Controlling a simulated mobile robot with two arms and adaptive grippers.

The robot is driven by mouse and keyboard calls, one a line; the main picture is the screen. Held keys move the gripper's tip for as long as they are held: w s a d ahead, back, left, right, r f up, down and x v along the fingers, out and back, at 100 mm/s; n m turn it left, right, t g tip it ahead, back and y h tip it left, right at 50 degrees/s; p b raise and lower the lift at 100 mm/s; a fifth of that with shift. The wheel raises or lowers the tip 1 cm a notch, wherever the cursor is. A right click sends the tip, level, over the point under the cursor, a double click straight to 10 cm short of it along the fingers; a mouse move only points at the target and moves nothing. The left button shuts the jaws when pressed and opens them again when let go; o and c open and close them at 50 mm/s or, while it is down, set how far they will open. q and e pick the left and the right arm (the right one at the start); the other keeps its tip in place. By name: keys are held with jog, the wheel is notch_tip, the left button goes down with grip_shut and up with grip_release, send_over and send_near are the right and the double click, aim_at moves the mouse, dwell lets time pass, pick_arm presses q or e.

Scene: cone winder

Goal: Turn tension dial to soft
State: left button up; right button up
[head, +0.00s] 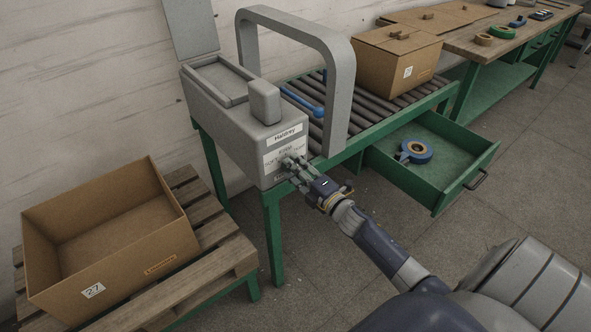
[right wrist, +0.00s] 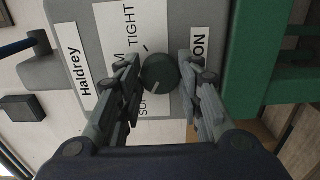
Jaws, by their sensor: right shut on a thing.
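The dark round tension dial (right wrist: 160,73) sits on the white label plate (right wrist: 147,25) of the grey machine (head: 235,120). "TIGHT" reads clearly on the plate; other words are partly covered by the dial and a finger. A pale line on the dial points toward the partly covered word at the bottom in the right wrist view. My right gripper (head: 293,166) reaches the machine's front face, and in the right wrist view its fingers (right wrist: 160,62) are shut on the dial from both sides. In the head view the gripper hides the dial. My left gripper is not in view.
A green-framed roller conveyor (head: 345,103) with a closed carton (head: 395,65) runs behind the machine. An open green drawer (head: 460,150) holding a blue tape roll (head: 415,151) juts out right of my arm. An open carton (head: 110,240) stands on a pallet (head: 215,235) at left.

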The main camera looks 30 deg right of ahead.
jog(key=shift+f, duration=0.1)
jog(key=o, duration=1.1)
jog(key=shift+c, duration=0.2)
jog(key=s, duration=1.2)
jog(key=shift+d, duration=0.45)
